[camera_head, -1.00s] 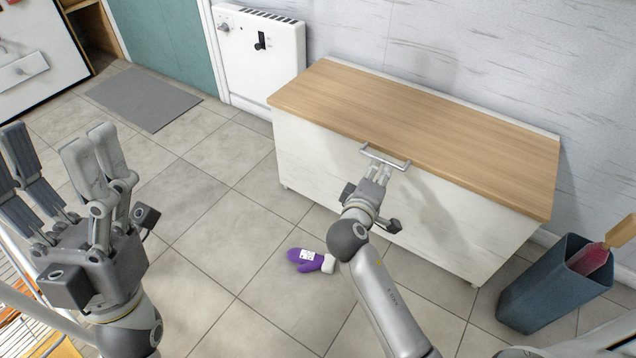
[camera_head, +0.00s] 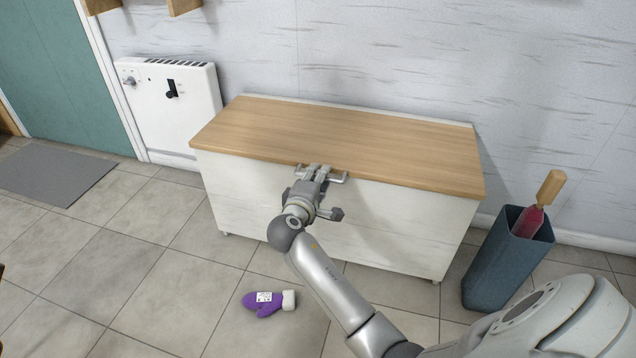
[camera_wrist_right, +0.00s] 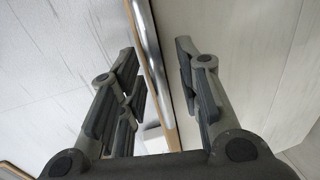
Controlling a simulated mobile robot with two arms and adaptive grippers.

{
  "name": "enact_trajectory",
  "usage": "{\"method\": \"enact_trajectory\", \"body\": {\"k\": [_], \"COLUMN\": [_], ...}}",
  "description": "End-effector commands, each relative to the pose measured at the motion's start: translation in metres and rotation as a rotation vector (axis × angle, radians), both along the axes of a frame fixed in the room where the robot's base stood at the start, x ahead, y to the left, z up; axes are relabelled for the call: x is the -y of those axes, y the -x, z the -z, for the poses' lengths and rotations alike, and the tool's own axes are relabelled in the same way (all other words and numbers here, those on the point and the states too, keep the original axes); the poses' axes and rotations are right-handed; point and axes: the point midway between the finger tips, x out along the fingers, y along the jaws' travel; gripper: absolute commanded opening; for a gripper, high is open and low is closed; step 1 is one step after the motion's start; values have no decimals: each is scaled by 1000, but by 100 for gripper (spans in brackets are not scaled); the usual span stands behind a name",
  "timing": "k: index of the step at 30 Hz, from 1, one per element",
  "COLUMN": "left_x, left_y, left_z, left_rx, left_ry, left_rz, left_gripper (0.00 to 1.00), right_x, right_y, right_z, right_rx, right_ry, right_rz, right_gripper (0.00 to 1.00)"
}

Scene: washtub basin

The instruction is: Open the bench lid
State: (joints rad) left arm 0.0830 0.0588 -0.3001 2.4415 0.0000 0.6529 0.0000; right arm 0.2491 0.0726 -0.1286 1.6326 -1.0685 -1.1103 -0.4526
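The bench (camera_head: 250,197) is a white box with a closed light-wood lid (camera_head: 350,130) on top, against the wall. A grey metal bar handle (camera_head: 337,178) sits at the lid's front edge. My right gripper (camera_head: 318,170) is at the handle, its fingers over the bar's middle. My left gripper is out of view.
A purple mitten (camera_head: 263,302) lies on the tiled floor in front of the bench. A dark blue bin (camera_head: 500,262) with a wooden-handled item stands to the right. A white heater (camera_head: 170,110) hangs on the wall at left. A grey mat (camera_head: 55,172) lies near the teal door.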

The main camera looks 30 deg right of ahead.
Motion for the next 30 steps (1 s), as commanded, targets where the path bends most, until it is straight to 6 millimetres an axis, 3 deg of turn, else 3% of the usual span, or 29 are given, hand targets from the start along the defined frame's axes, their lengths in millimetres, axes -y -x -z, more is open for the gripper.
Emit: {"method": "enact_trajectory", "body": {"k": [10,18,30], "left_x": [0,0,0], "left_y": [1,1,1], "left_z": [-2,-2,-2], "left_rx": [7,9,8], "left_ry": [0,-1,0], "left_rz": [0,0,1], "left_gripper": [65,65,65], "right_x": [3,3,3], "right_y": [-3,-3,-3], "right_z": [0,0,0], "right_rx": [1,1,0], "right_ry": [-1,-1,-2], "right_rz": [-1,-1,-1], "right_gripper": [32,0,0]}}
